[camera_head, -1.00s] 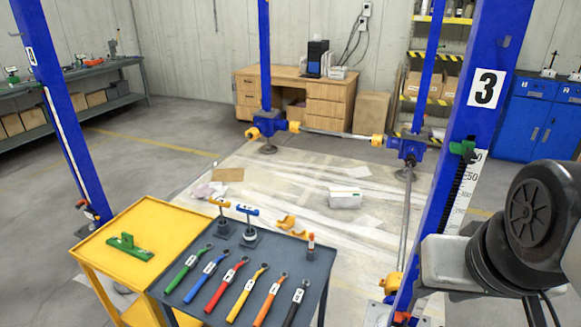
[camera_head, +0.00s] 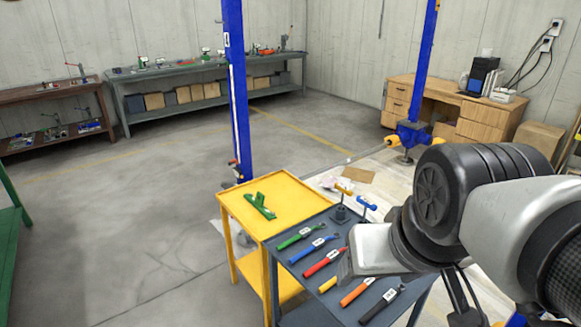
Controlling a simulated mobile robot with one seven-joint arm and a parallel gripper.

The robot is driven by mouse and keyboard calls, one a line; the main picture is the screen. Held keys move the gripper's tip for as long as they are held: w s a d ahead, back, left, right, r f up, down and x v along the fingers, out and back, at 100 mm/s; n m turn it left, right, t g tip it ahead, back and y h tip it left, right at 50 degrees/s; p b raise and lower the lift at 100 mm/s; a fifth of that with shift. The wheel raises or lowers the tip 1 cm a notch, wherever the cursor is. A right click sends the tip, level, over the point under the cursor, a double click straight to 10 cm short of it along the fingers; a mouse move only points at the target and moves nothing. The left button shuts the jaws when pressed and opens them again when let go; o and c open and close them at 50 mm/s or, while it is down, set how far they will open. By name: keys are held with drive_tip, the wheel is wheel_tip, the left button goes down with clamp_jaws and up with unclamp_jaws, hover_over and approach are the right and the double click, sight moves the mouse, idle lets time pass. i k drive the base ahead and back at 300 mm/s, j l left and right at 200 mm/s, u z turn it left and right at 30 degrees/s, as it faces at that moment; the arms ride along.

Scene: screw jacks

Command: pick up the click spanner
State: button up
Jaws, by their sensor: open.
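Several spanners with coloured handles lie in a row on the grey-blue cart top (camera_head: 322,222). They are a green spanner (camera_head: 296,237), a blue spanner (camera_head: 308,250), a red spanner (camera_head: 322,264), a yellow spanner (camera_head: 328,285), an orange spanner (camera_head: 358,291) and a black spanner (camera_head: 380,305). Each has a pale label. I cannot tell which one is the click spanner. My gripper does not show clearly in this view.
A yellow cart (camera_head: 285,185) with a green tool (camera_head: 260,206) adjoins the grey-blue cart. Two T-handled pieces, yellow (camera_head: 344,190) and blue (camera_head: 366,203), stand at its back. A blue post (camera_head: 237,100) rises behind. The floor to the left is open.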

sight(316, 245)
drive_tip(key=i+j+z, duration=0.15)
drive_tip(key=j, duration=0.2)
drive_tip(key=j+z, duration=0.2)
drive_tip(key=j, duration=0.15)
drive_tip(key=l+u, duration=0.25)
drive_tip(key=l, duration=0.25)
drive_tip(key=l+u, duration=0.25)
drive_tip(key=l, duration=0.3)
drive_tip(key=k, duration=0.7)
drive_tip(key=i+z, duration=0.1)
drive_tip(key=z, duration=0.55)
drive_tip(key=i+j+z, duration=0.15)
drive_tip(key=j+z, duration=0.15)
drive_tip(key=i+j+z, duration=0.1)
drive_tip(key=j+z, duration=0.5)
drive_tip(key=i+j+z, duration=0.1)
drive_tip(key=j+z, duration=0.25)
drive_tip(key=j, duration=0.9)
